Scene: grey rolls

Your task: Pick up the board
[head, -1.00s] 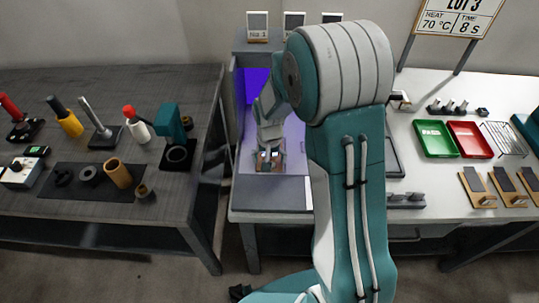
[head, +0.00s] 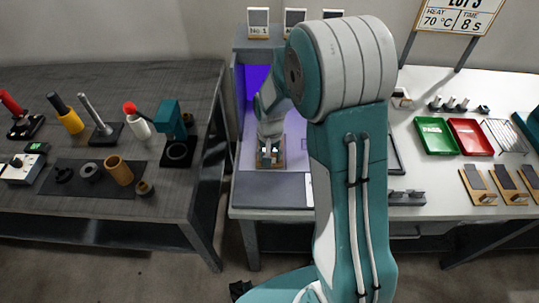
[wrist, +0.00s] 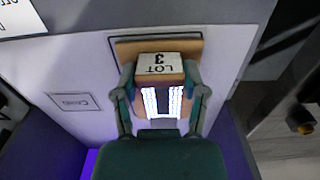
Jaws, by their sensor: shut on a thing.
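The board (wrist: 122,50) is tan wood with a raised block whose white label reads LOT 3. Below the label, the wrist view shows a dark patch with bright white stripes. My gripper (wrist: 160,82) has one finger on each side of the block and is shut on it. In the head view, my gripper (head: 269,148) is over the board (head: 272,165) inside the purple-lit booth. My fingers hide part of the board. I cannot tell whether the board touches the pale surface below.
The booth (head: 240,110) has side walls close to my arm. A marked square labelled like a sign (wrist: 75,101) lies beside the board. On the right table are a green tray (head: 436,136), a red tray (head: 470,137) and several similar boards. Tools crowd the left table.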

